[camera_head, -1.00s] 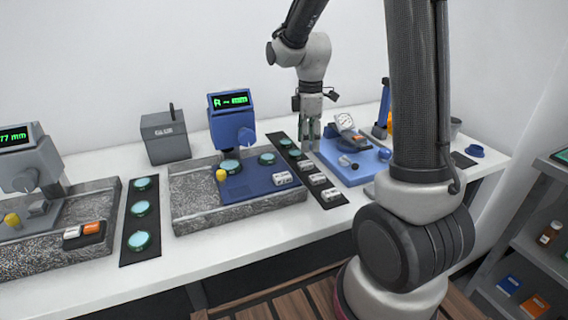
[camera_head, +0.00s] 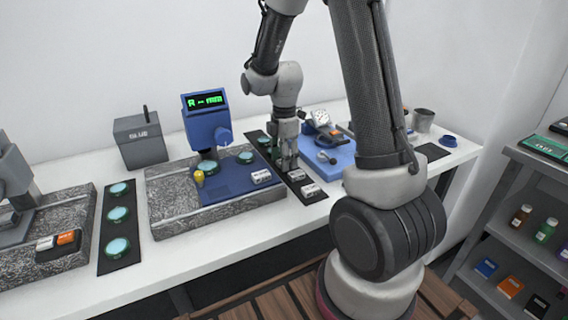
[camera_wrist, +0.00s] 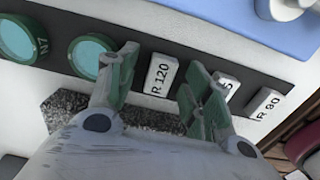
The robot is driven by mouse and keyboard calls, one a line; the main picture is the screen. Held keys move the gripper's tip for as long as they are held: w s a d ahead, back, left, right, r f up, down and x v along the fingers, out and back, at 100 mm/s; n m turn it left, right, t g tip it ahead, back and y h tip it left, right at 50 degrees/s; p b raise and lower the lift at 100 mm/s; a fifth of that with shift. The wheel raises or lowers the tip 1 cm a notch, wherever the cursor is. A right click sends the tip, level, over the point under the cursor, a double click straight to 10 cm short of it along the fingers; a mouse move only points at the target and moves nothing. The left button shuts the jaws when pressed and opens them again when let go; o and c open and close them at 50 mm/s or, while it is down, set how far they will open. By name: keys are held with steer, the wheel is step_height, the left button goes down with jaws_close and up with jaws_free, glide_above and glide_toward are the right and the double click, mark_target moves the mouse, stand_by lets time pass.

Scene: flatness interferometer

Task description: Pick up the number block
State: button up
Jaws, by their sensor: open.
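Several white number blocks stand in a row on a black strip (camera_wrist: 228,69). In the wrist view, the block marked R 120 (camera_wrist: 160,75) sits between the two green fingertips of my open gripper (camera_wrist: 163,80), with gaps on both sides. A second block (camera_wrist: 226,86), its label partly hidden, is behind the right finger. A third block, marked R 80 or R 90 (camera_wrist: 265,104), is farther right. In the head view, my gripper (camera_head: 289,163) is low over the strip and hides the nearest block. Two blocks (camera_head: 297,175) (camera_head: 310,190) show in front of it.
Teal round pieces (camera_wrist: 90,57) lie on the same strip beside the left finger. A granite base (camera_head: 165,213) with a blue gauge (camera_head: 207,120) and another white block (camera_head: 261,177) is left of the strip. A blue plate (camera_head: 335,162) with a dial stands close on the right.

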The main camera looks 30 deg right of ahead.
steer(key=c, duration=0.9)
steer(key=shift+r, duration=0.1)
